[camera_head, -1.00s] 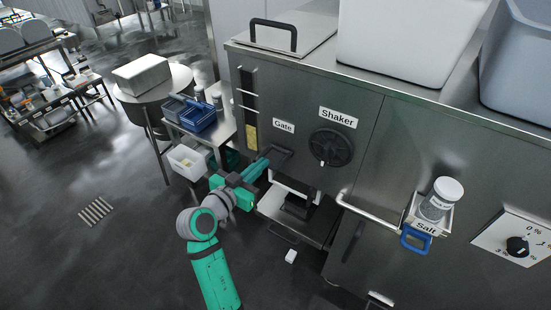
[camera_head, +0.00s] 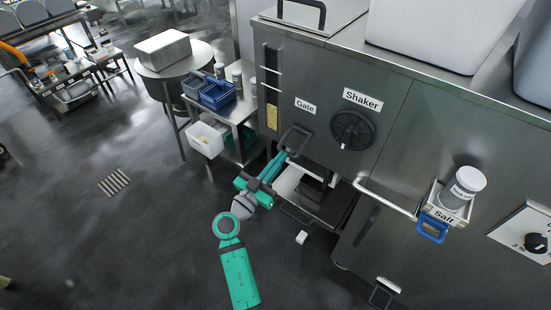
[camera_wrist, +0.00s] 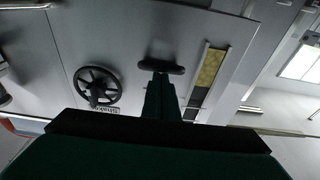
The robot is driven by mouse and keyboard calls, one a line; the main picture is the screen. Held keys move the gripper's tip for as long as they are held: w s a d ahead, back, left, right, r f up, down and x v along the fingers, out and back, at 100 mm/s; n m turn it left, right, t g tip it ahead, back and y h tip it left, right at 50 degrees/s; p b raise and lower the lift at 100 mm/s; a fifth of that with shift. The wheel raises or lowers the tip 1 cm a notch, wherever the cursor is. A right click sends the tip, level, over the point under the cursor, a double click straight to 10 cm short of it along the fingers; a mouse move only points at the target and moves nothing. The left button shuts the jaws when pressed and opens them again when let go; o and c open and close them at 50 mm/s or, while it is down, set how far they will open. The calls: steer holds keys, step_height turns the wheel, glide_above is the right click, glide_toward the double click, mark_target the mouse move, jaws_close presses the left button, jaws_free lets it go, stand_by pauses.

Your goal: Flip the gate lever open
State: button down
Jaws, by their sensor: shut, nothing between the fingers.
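The gate lever (camera_head: 295,139) is a dark handle on the steel machine front, below the "Gate" label (camera_head: 305,106). In the wrist view the lever (camera_wrist: 161,67) shows as a short dark bar straight ahead of the fingertips. My gripper (camera_head: 283,153) is green, with its fingers together and nothing between them. It reaches up from the lower left to the lever's lower end. In the wrist view the tips of my gripper (camera_wrist: 160,77) appear at or against the bar. I cannot tell for certain whether they touch.
The black Shaker wheel (camera_head: 352,130) is right of the lever. An open outlet with a tray (camera_head: 318,210) lies below. A rail handle (camera_head: 385,198) and the salt holder (camera_head: 432,228) stick out at right. A side table with blue bins (camera_head: 217,95) stands at left.

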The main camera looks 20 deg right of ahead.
steer(key=shift+d+f, duration=0.3)
steer(key=shift+f, duration=0.15)
steer(key=r+v, duration=0.2)
steer(key=v, duration=1)
steer(key=shift+a, duration=0.3)
stand_by(0.3)
